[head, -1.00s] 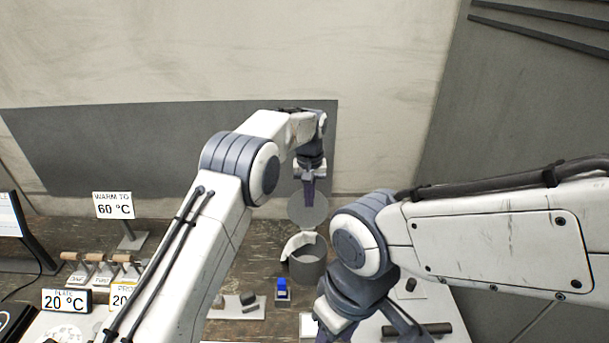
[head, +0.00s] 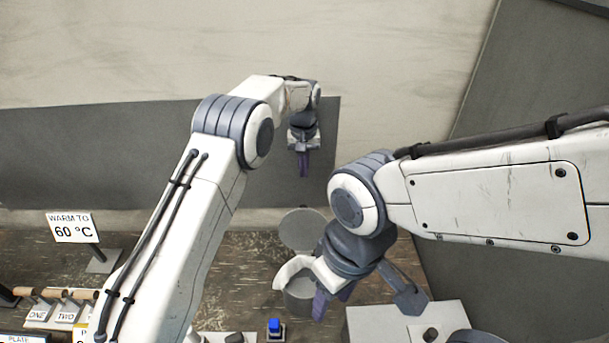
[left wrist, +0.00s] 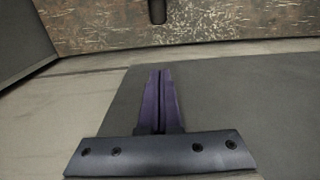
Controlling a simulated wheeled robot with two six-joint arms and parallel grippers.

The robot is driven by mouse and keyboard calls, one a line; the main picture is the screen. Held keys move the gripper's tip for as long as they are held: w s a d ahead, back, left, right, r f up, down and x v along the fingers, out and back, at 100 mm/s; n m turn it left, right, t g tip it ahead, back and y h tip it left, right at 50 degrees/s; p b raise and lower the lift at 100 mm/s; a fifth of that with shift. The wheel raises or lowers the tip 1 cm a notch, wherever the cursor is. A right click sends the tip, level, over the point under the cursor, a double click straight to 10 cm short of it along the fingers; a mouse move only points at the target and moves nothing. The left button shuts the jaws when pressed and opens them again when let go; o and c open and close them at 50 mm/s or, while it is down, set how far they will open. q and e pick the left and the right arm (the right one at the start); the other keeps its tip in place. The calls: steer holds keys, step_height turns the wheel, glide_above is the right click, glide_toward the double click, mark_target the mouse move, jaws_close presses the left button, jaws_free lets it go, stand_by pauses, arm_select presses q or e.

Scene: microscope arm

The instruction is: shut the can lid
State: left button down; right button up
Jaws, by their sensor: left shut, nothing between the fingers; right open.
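The grey can (head: 299,291) stands on the bench in the head view, with something white hanging over its left rim. Its round grey lid (head: 303,228) is open, raised behind the can's mouth. My left gripper (head: 304,174) is shut and empty, above and behind the lid, in front of the dark wall panel. Its purple fingers also show pressed together in the left wrist view (left wrist: 158,100). My right gripper (head: 332,304) is at the can's right side in the picture and covers part of it. Its purple fingers are apart and hold nothing visible.
A small block with a blue top (head: 275,327) stands in front of the can. A "WARM TO 60 °C" sign (head: 74,228) and wooden-handled stamps (head: 55,296) stand at left.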

arm_select(q)
step_height(320, 180, down, 10)
steer(key=r+b, duration=0.1)
steer(key=b, duration=0.5)
steer(key=s, duration=0.1)
steer(key=s+r+b, duration=0.1)
steer(key=s+b, duration=0.1)
steer(key=shift+s+a+r, duration=0.1)
steer(key=shift+s+r, duration=0.2)
steer(key=shift+s, duration=0.05)
